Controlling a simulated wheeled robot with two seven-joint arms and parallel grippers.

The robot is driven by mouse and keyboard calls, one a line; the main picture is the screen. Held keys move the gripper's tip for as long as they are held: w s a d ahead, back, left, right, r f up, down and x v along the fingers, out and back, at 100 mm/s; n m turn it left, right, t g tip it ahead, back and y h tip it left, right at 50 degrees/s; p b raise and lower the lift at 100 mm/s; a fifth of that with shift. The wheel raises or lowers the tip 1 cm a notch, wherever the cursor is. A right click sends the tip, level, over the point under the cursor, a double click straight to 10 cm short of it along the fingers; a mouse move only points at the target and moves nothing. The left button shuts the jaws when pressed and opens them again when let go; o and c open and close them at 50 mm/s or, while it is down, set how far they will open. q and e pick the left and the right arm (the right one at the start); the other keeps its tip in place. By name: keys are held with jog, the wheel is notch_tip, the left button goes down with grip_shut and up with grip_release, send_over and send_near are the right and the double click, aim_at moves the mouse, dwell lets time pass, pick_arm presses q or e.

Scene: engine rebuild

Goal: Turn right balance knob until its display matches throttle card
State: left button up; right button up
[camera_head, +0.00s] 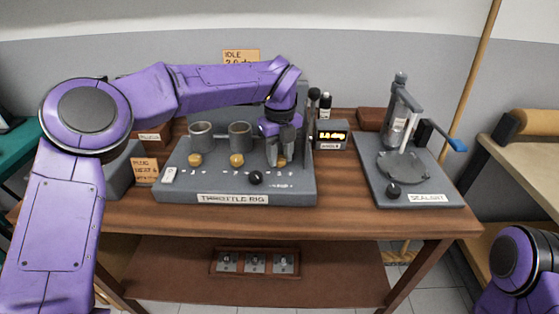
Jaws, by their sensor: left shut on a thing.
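The throttle rig (184,182) stands on the wooden bench with its label facing me. My left gripper (279,162) points down over the rig's right side and is shut on the right balance knob (282,161), a brass knob mostly hidden by the fingers. The small lit display (331,135) stands just right of the rig; its orange digits are too small to read surely. The throttle card (241,55) on the back wall reads "IDLE", with a lower line that looks like "2.0 deg", partly cut off by my left arm. My right gripper is out of view.
Two other brass knobs (236,160) sit below grey cups (240,134) on the rig. A black knob (256,178) is near its front. The sealant stand (416,190) is at the right. An orange card (145,170) stands at the left.

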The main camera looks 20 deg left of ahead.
aim_at(279, 158)
pick_arm(q)
jog(key=shift+n+b, duration=0.75)
jog(key=shift+n, duration=0.35)
jog(key=shift+a, duration=0.1)
jog(key=o, duration=0.9)
jog(key=shift+o, duration=0.7)
jog(key=shift+w, duration=0.1)
notch_tip(279, 158, up, 10)
jog(key=shift+r+p, duration=0.2)
jog(key=shift+p, duration=0.1)
